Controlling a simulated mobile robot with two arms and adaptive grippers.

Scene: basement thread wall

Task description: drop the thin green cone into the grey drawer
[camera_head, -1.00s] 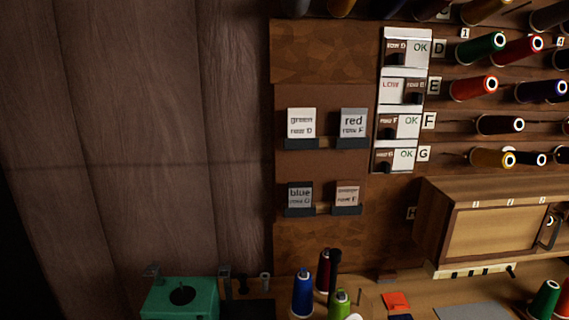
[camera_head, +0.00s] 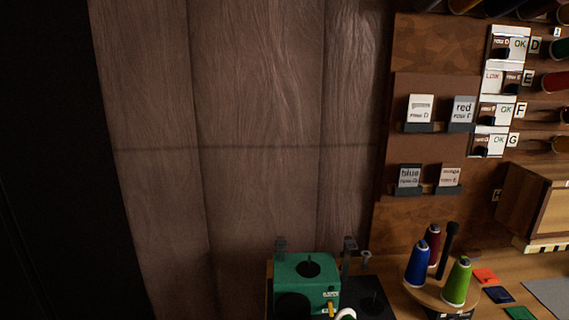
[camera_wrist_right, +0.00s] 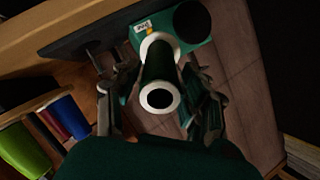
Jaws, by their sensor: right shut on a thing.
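My right gripper (camera_wrist_right: 160,100) is shut on a dark green cone (camera_wrist_right: 160,68) with white ends in the right wrist view. One open white end faces the camera, and the fingers lie on both sides of it. In the head view a white end of a cone (camera_head: 346,315) shows at the bottom edge, in front of the green machine; the gripper itself is not visible there. My left gripper is in neither view. I cannot make out a grey drawer in these frames.
A green machine (camera_head: 307,276) stands at the bottom centre of the head view. Right of it, a round wooden stand (camera_head: 429,298) holds blue, red and bright green cones. A wooden cabinet (camera_head: 541,205) is at the right. Dark wooden panelling (camera_head: 250,130) fills the left.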

